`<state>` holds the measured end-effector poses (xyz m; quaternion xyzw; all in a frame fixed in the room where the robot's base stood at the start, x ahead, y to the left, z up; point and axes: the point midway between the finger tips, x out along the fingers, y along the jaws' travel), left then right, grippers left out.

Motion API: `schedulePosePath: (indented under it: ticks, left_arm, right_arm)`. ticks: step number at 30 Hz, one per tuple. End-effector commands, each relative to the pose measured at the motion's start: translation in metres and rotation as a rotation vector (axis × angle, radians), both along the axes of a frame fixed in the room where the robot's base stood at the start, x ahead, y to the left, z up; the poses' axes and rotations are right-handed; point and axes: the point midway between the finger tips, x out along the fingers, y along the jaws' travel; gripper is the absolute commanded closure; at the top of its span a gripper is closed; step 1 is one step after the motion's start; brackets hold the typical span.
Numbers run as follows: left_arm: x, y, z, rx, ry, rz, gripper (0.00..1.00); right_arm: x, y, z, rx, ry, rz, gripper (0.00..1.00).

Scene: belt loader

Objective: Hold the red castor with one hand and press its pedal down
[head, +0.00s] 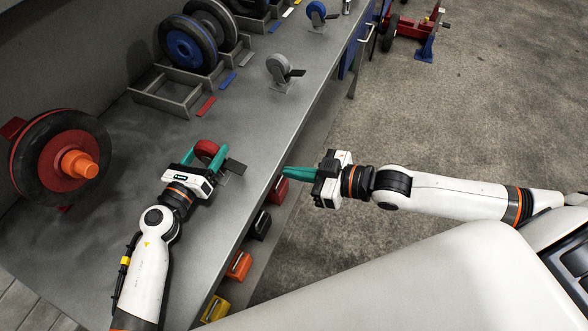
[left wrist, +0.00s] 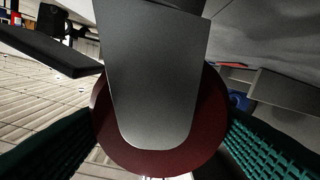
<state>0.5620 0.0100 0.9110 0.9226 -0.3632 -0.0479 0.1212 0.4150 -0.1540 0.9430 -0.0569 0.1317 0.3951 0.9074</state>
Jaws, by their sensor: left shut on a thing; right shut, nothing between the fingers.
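The red castor (head: 207,149) stands on the grey workbench, between the teal fingers of my left gripper (head: 206,157), which is shut on it. In the left wrist view the red wheel (left wrist: 205,120) sits between the ribbed fingers, with a grey metal plate in front of it. A dark pedal (head: 235,166) sticks out on the right side of the castor; a dark flat bar, likely the pedal, also shows in the left wrist view (left wrist: 48,50). My right gripper (head: 286,172) is shut and empty, off the bench's front edge, to the right of the castor.
On the workbench (head: 120,200), a grey castor (head: 279,68) and a blue castor (head: 317,13) stand farther back. Large wheels in a metal rack (head: 165,95) line the back left. A big wheel with an orange hub (head: 78,164) is at left. Coloured bins (head: 239,265) hang below the front edge.

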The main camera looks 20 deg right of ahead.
Motion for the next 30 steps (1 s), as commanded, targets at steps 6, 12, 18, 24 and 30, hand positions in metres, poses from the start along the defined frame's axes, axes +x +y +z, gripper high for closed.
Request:
schedulePosePath:
  ticks: [6,12,18,24,30]
  left_arm:
    - [0.0,0.0,0.0,0.0,0.0,0.0,0.16]
    - [0.0,0.0,0.0,0.0,0.0,0.0,0.09]
    - [-0.003,0.003,0.0,0.0,0.0,0.001,0.09]
    - [-0.027,0.025,-0.001,0.004,0.001,0.001,0.09]
    - [-0.058,0.055,-0.001,0.001,0.002,0.001,0.09]
  right_arm:
    - [0.0,0.0,0.0,0.0,0.0,0.0,1.0]
    - [0.0,0.0,0.0,0.0,0.0,0.0,1.0]
    - [0.0,0.0,0.0,0.0,0.0,0.0,1.0]
    - [0.0,0.0,0.0,0.0,0.0,0.0,1.0]
    - [0.0,0.0,0.0,0.0,0.0,0.0,1.0]
